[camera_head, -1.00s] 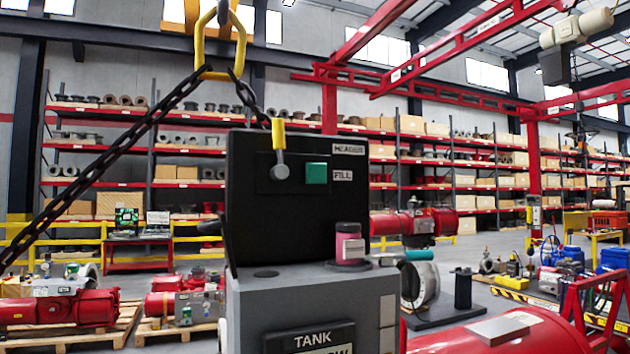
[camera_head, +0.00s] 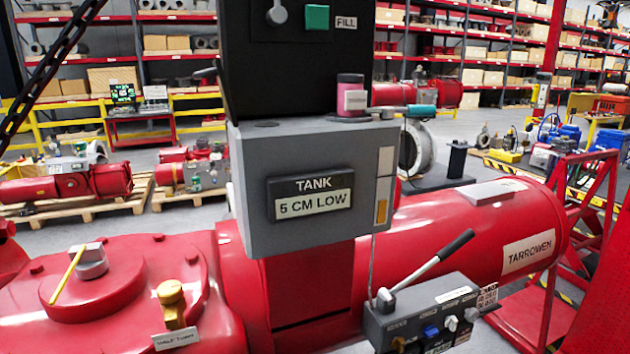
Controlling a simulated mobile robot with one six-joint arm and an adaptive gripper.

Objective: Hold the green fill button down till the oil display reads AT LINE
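The green square fill button (camera_head: 317,17) is on the black panel (camera_head: 290,70) near the top of the view, with a FILL label (camera_head: 346,22) to its right. A grey knob or lever (camera_head: 277,13) sits left of the button, cut off by the top edge. The oil display (camera_head: 311,194) on the grey tank box (camera_head: 300,235) below reads TANK, 5 CM LOW. Nothing is touching the button. My gripper is not in view.
A pink and dark labelled container (camera_head: 351,95) stands on the box's top at right. Below is the large red actuator body (camera_head: 450,225). A control block with a long lever (camera_head: 420,280) is at lower right. A yellow-capped fitting (camera_head: 172,298) is at lower left.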

